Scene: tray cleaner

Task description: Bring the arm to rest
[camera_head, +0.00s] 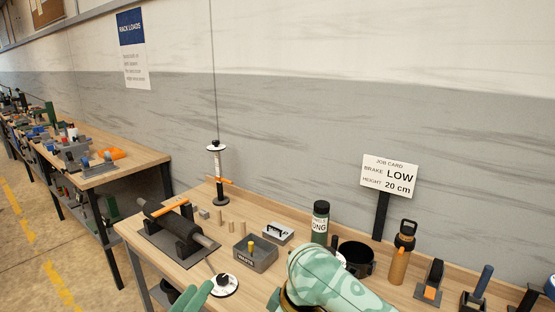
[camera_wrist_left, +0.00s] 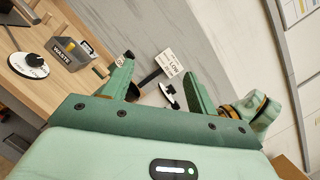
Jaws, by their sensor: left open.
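My left gripper (camera_head: 186,296) shows at the bottom edge of the head view, its green fingers low by the front of the workbench. In the left wrist view its two green fingers (camera_wrist_left: 157,80) stand wide apart with nothing held between them. A mint-patterned arm part of mine (camera_head: 330,280) covers the bench's front middle in the head view. My right gripper is not seen in either view.
The wooden bench (camera_head: 135,232) carries a dark roller on a stand (camera_head: 186,235), a waste box (camera_head: 255,258), a white disc (camera_head: 224,286), a spindle post (camera_head: 218,170), a dark bottle (camera_head: 320,222) and a black cup (camera_head: 356,258). A job card (camera_head: 389,177) stands behind.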

